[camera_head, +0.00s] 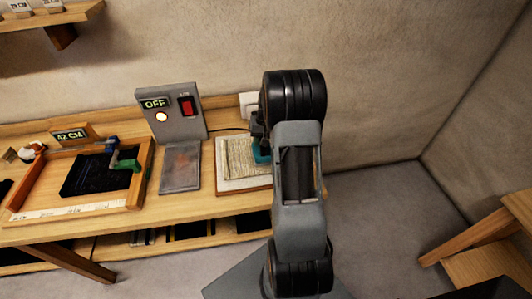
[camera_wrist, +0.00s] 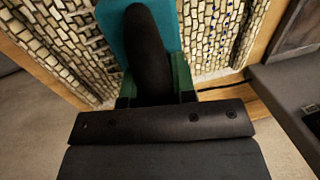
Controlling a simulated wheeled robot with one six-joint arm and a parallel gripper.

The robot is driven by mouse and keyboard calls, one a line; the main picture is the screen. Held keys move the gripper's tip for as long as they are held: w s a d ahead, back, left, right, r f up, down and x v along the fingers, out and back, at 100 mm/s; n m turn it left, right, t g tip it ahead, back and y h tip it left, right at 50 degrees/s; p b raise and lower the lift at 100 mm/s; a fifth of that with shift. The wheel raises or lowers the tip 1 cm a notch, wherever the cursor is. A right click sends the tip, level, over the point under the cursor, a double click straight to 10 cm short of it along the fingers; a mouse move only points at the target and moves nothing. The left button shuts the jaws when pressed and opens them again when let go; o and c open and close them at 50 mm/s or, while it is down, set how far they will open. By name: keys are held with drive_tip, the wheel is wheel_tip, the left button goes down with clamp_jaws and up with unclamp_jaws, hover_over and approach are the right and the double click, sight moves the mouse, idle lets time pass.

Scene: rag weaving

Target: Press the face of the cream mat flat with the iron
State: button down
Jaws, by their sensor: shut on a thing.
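The cream mat (camera_head: 238,158) lies on a pale board on the workbench, left of my arm in the head view. Its woven cream face (camera_wrist: 60,45) also shows on both sides of the iron in the wrist view. The iron (camera_head: 262,152) has a teal body (camera_wrist: 108,18) and a thick black handle. My gripper (camera_wrist: 155,78) is shut on the handle, with green finger parts on either side. The iron is over the mat's right part in the head view. I cannot tell whether its sole touches the mat. My arm and the iron hide part of the mat.
A grey metal plate (camera_head: 180,170) lies left of the board (camera_head: 222,184). Behind it stands a grey panel (camera_head: 178,112) with an OFF sign, a lit lamp and a red switch. A wooden frame (camera_head: 140,172) with a dark mat is further left. Open floor lies right of the bench.

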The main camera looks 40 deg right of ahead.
drive_tip(key=shift+s+d, duration=0.4)
drive_tip(key=shift+d, duration=0.35)
drive_tip(key=shift+s+d, duration=0.35)
drive_tip(key=shift+d, duration=0.4)
drive_tip(key=shift+s+d, duration=0.35)
drive_tip(key=shift+d, duration=0.35)
drive_tip(key=shift+a, duration=0.1)
drive_tip(key=shift+w+a, duration=0.35)
drive_tip(key=shift+a, duration=0.3)
drive_tip(key=shift+w+a, duration=0.3)
drive_tip(key=shift+a, duration=0.35)
drive_tip(key=shift+w+a, duration=0.35)
drive_tip(key=shift+a, duration=0.3)
drive_tip(key=shift+a, duration=0.1)
drive_tip(key=shift+w+a, duration=0.35)
drive_tip(key=shift+a, duration=0.25)
